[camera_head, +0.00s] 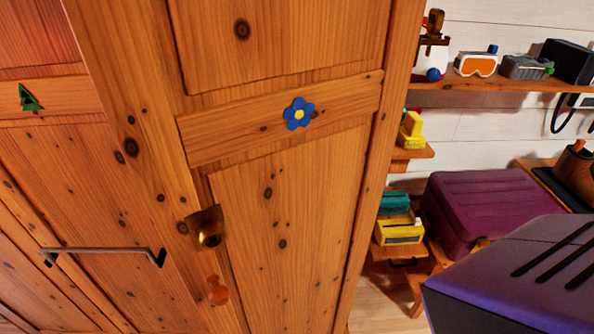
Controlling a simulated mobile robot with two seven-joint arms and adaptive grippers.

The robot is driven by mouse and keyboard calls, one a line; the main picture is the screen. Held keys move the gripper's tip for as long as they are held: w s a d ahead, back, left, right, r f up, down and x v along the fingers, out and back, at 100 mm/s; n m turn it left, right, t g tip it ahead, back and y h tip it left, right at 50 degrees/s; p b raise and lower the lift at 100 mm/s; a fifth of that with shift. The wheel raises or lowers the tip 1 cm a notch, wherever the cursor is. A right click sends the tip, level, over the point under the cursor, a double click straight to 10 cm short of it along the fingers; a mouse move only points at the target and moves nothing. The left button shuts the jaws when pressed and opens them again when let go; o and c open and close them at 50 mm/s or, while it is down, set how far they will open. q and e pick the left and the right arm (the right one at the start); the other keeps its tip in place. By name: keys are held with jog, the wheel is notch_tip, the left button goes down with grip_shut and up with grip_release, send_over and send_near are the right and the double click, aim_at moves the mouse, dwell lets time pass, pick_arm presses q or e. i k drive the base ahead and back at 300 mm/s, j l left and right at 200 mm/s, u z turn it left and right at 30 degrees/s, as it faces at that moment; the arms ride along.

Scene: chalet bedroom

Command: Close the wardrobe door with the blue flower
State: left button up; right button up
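The wardrobe door with the blue flower (273,205) is a knotty pine panel filling the middle of the head view. The blue flower (299,114) with a yellow centre is on its cross rail. A brass fitting (207,229) and a round wooden knob (217,291) are near its left edge. To the left is a wooden panel with a green tree (28,97) and a dark bar handle (105,254). I cannot tell from this view how far the flower door stands open. Neither of my grippers is in view.
Right of the door, a shelf (480,84) holds goggles and other items. Below are small shelves with yellow and teal items (400,232), a maroon trunk (480,205), and a purple dark-striped object (525,275) close by. Little floor (375,300) shows.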

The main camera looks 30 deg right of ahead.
aim_at(276, 124)
jog(key=l+z, duration=0.15)
jog(key=z, duration=0.75)
